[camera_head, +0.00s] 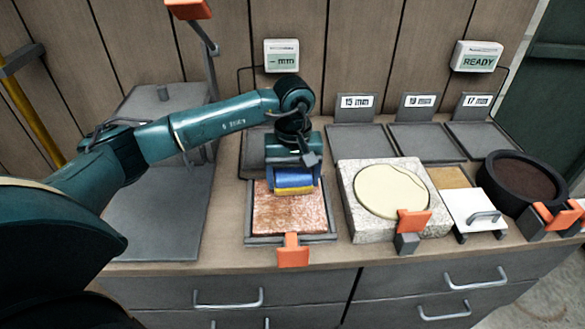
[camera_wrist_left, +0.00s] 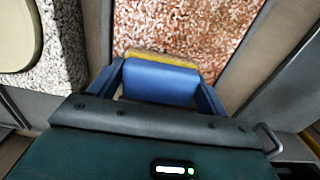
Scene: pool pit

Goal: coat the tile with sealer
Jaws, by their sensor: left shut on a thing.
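The tile (camera_head: 288,214) is a mottled reddish-brown square lying flat in a dark grey frame (camera_head: 250,240) on the counter. It also fills the top of the left wrist view (camera_wrist_left: 185,25). My left gripper (camera_head: 293,172) is shut on a blue block with a yellow lower edge (camera_head: 293,182), which looks like an applicator pad. In the left wrist view the blue block (camera_wrist_left: 160,84) sits between the two fingers. The pad is over the tile's back part; I cannot tell whether it touches. A pale cream round pool (camera_head: 388,190) sits in a speckled stone block (camera_head: 352,222). My right gripper is out of view.
Orange handles (camera_head: 294,252) stick out at the front. Grey plates labelled 15 mm (camera_head: 358,141) and 17 (camera_head: 482,138) are behind. A display reads READY (camera_head: 478,58).

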